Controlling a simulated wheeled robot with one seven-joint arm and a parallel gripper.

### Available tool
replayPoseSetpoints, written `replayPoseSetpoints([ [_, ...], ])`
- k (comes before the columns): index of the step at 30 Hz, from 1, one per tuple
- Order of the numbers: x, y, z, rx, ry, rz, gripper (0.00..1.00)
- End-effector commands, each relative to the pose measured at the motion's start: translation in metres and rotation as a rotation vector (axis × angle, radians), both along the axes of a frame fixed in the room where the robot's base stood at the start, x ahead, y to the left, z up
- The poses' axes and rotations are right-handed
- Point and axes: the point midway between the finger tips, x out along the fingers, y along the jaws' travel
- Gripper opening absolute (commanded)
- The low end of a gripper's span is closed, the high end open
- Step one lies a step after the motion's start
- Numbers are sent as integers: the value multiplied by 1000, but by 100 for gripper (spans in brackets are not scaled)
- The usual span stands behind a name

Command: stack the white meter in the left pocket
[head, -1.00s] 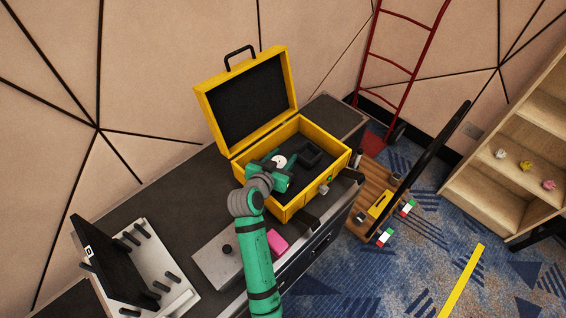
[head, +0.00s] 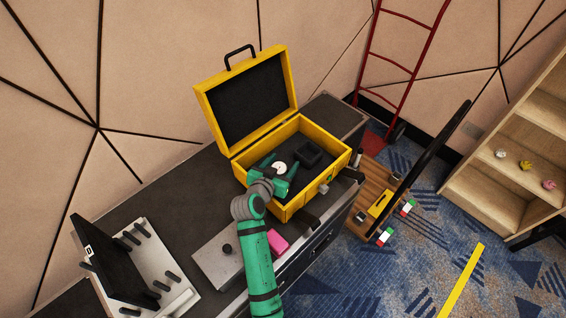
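The white meter (head: 279,167) shows as a small pale round shape at the left side inside the open yellow case (head: 334,171). My gripper (head: 280,172) is inside the case, right at the meter. The arm hides part of the meter and the case floor near it, and the fingers are too small and covered to tell whether they are shut on it. A black raised pocket (head: 308,153) shows in the dark foam to the right of the meter. The left pocket cannot be made out under my gripper.
The case's lid (head: 250,103) stands open at the back. A pink block (head: 278,241) and a grey box with a knob (head: 217,260) lie on the dark counter (head: 150,212) in front. A white pegged rack (head: 160,272) is at left, a flat cart (head: 378,200) at right.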

Motion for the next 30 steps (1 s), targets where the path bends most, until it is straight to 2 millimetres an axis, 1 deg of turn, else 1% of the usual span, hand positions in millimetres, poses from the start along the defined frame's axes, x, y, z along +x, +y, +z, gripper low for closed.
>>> replayPoseSetpoints([
  [8, 0, 0, 1, 1, 0, 0, 60],
  [12, 1, 0, 8, 1, -3, 0, 60],
  [13, -2, 1, 9, 1, -2, 1, 60],
  [17, -20, 10, 16, 1, -1, 3, 60],
  [24, -62, 29, 35, 1, 0, 3, 60],
  [30, -88, 41, 47, 1, 0, 3, 60],
])
